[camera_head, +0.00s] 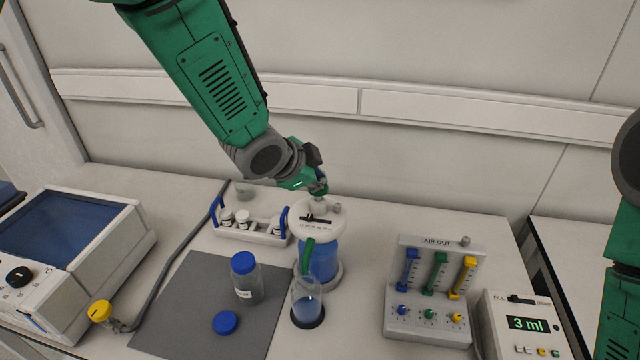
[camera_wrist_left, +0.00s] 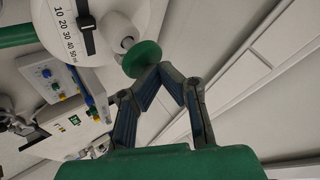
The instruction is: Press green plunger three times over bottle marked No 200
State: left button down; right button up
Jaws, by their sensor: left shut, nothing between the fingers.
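A dispenser bottle of blue liquid (camera_head: 320,262) with a white pump head stands mid-bench. Its green plunger (camera_wrist_left: 141,59) shows in the left wrist view as a round disc above the white head, beside a scale marked 10 to 50. My left gripper (camera_head: 318,187) is shut and empty at the plunger; its fingertips (camera_wrist_left: 163,69) meet close by the disc's edge, and I cannot tell if they touch it. An open clear bottle (camera_head: 308,297) with some blue at its bottom stands under the green spout (camera_head: 307,256); no No 200 mark is readable. My right gripper is out of view.
A labelled bottle with a blue cap (camera_head: 244,264) and a loose blue cap (camera_head: 226,322) are on the grey mat (camera_head: 180,310). A vial rack (camera_head: 255,235) stands behind. A flow meter (camera_head: 430,300) and a box reading 3 ml (camera_head: 525,323) stand right.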

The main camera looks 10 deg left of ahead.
pick_arm(q)
jog(key=shift+s+f+b, duration=0.1)
jog(key=shift+f+b, duration=0.35)
jog(key=shift+f, duration=0.35)
dwell(0.5)
jog(key=shift+r, duration=0.15)
jog(key=shift+r+p, duration=1)
jog(key=shift+r, duration=0.15)
notch_tip(320, 180, up, 6)
jog(key=p, duration=0.5)
dwell(0.4)
